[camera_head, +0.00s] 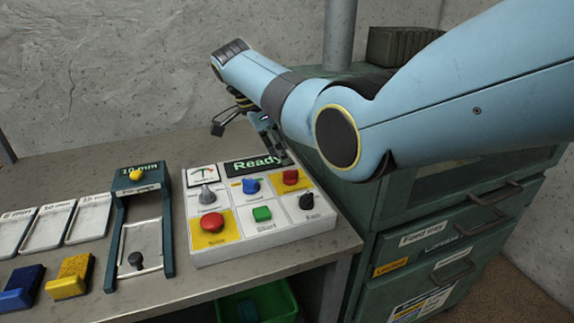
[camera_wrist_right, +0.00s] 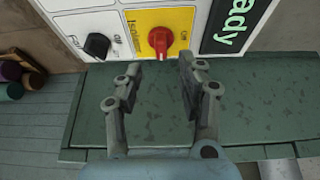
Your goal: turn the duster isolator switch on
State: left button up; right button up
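The isolator switch is a red rotary knob (camera_head: 291,177) on a yellow plate at the far right of the control panel (camera_head: 262,246). The right wrist view shows the same red knob (camera_wrist_right: 161,41) close up, with "Isolator" lettering and marks on both sides. Its handle looks roughly upright there; I cannot tell which mark it points to. My right gripper (camera_wrist_right: 160,66) is open and empty, its fingertips just short of the knob, one to each side. In the head view the right gripper (camera_head: 277,146) is partly hidden by my forearm. My left gripper is out of view.
Beside the isolator are a black knob (camera_head: 306,201) and the lit "Ready" display (camera_head: 255,164). Blue, green, red and grey controls share the panel. A dark green frame (camera_head: 168,245) stands left of it, and a green drawer cabinet (camera_head: 440,220) stands at right.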

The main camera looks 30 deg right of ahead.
jog(key=v, duration=0.5)
jog(key=shift+a+r, duration=0.2)
jog(key=shift+r, duration=0.15)
